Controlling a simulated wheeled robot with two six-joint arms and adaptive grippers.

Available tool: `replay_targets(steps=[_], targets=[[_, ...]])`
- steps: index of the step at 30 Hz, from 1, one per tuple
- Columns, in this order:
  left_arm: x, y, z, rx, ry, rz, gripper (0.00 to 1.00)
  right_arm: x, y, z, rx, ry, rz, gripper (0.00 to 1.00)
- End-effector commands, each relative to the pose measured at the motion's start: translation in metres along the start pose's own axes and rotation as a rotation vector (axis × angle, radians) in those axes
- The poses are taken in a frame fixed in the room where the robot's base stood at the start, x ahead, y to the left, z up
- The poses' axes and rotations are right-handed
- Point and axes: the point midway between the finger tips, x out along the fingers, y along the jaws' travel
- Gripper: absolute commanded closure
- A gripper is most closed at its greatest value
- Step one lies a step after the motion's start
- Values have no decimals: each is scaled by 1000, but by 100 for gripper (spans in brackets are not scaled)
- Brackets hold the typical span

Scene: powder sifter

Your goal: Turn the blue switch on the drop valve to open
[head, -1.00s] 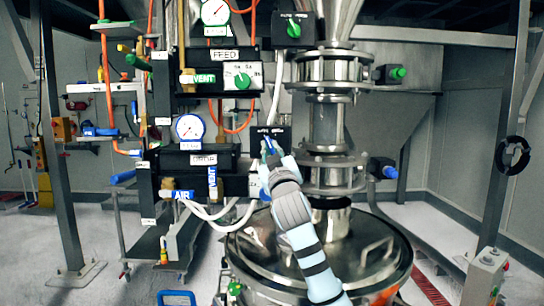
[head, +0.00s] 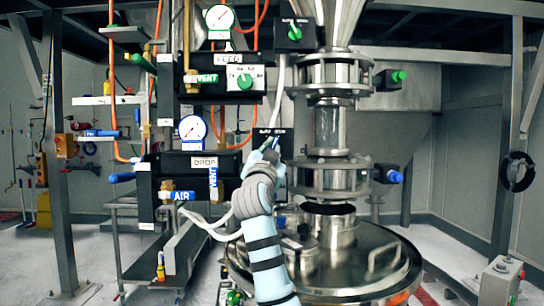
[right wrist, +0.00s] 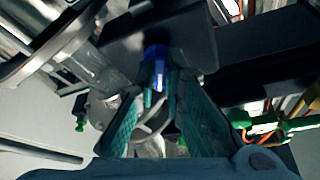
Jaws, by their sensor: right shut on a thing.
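The blue switch (right wrist: 156,55) sits on the face of a black switch box (right wrist: 193,32) in the right wrist view. My right gripper (right wrist: 158,85) has its two teal fingers on either side of the switch and is shut on it. In the head view, my right gripper (head: 268,152) reaches up to the black box beside the steel column, right of the DROP panel (head: 182,160). The gripper hides most of the switch there, and its exact angle cannot be read. My left gripper is not in view.
The FEED panel (head: 220,72) and a green-knobbed switch box (head: 295,34) are above. The steel column (head: 330,130) stands close on the right, over a wide round lid (head: 340,262). White hoses (head: 210,222) hang below the DROP panel.

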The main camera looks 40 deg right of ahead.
Motion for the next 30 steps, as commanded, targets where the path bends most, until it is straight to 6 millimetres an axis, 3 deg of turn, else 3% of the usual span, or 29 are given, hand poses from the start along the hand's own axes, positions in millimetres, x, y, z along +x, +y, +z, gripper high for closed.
replay_targets(steps=[23, 24, 26, 27, 30], targets=[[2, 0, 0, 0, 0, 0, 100, 0, 0, 2, 104, -5, 46, 100], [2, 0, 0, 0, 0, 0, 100, 0, 0, 2, 104, -5, 46, 84], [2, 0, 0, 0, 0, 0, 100, 0, 0, 2, 104, -4, 45, 74], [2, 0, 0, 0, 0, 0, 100, 0, -1, 2, 104, -4, 45, 70], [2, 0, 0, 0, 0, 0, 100, 0, -1, 1, 104, -3, 45, 70]])
